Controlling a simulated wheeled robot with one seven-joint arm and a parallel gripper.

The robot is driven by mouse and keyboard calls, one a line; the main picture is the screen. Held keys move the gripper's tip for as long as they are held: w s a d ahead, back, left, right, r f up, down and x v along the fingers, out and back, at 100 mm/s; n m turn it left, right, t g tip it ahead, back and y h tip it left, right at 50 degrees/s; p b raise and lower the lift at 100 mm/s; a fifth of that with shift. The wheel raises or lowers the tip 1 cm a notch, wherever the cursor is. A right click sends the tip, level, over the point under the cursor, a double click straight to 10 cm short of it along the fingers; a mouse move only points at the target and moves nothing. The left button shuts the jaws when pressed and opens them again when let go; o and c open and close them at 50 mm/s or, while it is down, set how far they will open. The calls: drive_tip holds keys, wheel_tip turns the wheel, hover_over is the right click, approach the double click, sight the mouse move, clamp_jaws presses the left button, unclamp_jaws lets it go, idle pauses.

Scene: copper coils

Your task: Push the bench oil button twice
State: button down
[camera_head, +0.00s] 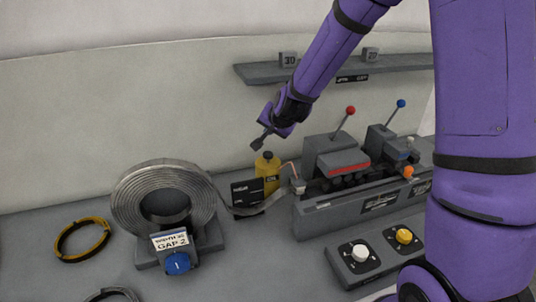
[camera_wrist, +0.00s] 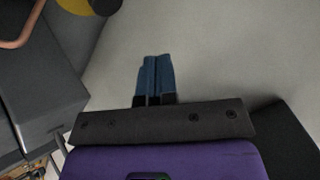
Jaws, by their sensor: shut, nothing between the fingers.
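A yellow oil container (camera_head: 267,168) with a dark label reading OIL stands at the back of the bench, behind a dark sign. It has a small knob on top. My gripper (camera_head: 258,146) is shut and empty, pointing down just above and slightly left of that knob, with a small gap that I cannot measure. In the wrist view my closed blue fingers (camera_wrist: 154,64) show at the middle. A yellow part (camera_wrist: 72,22) with a dark round end shows at the top left there, apart from the fingers.
A grey machine (camera_head: 340,160) with red and blue levers stands right of the container. A shelf (camera_head: 335,70) runs behind my arm.

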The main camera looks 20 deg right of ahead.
sight(270, 153)
drive_tip(key=shift+r, duration=0.1)
idle(0.5)
wheel_tip(270, 153, up, 4)
drive_tip(key=shift+f, duration=0.15)
drive_tip(key=shift+f, duration=0.1)
drive_tip(key=shift+f, duration=4.35)
drive_tip(key=shift+f, duration=0.15)
drive_tip(key=shift+f, duration=0.25)
